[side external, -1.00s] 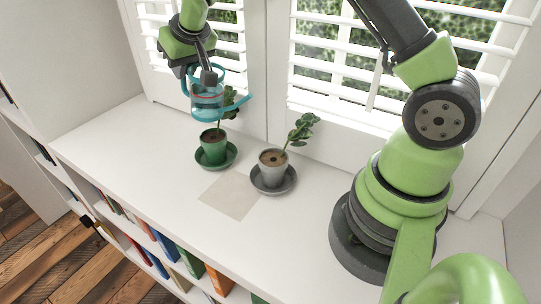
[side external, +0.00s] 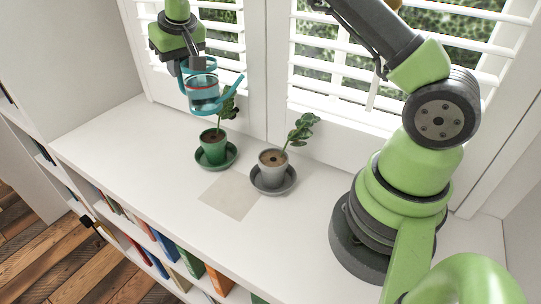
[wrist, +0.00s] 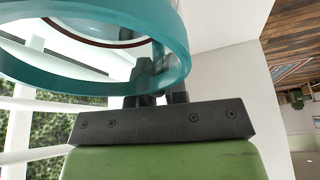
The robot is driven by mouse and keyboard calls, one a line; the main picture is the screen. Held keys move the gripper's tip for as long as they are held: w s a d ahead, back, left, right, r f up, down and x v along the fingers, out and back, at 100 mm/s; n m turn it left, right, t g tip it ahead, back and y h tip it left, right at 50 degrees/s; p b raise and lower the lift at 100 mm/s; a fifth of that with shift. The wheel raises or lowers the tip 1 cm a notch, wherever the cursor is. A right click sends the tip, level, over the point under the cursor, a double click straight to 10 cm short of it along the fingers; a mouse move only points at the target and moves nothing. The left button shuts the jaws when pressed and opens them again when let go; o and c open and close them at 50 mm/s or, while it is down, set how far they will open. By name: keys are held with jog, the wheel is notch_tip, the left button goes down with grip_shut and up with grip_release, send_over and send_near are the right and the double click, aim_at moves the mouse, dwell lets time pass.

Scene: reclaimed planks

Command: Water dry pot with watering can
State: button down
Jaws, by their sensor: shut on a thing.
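The teal see-through watering can (side external: 204,95) is in my gripper (side external: 186,72), held in the air above and slightly left of the green pot. It looks close to upright, its spout pointing up to the right. In the wrist view the can's rim (wrist: 120,72) fills the top, and my gripper (wrist: 156,82) is shut at its edge; the exact grip is partly hidden. The green pot (side external: 213,151) has dark soil and a plant and stands in a green saucer. The grey pot (side external: 272,172) has lighter brown soil and a plant, and stands in a grey saucer.
A beige square (side external: 229,195) lies on the white shelf top (side external: 130,150) in front of the pots. White shutters (side external: 330,80) stand close behind. Books (side external: 190,262) fill the shelves below. The shelf top is clear at left.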

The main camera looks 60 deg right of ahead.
jog(key=shift+s+t, duration=0.75)
jog(key=shift+t, duration=0.15)
jog(key=shift+s, duration=0.1)
dwell(0.4)
dwell(0.8)
jog(key=shift+w+g, duration=0.3)
jog(key=shift+w, duration=0.1)
jog(key=shift+w, duration=0.1)
jog(key=shift+w+g, duration=0.35)
jog(key=shift+g, duration=0.15)
jog(key=shift+r, duration=0.1)
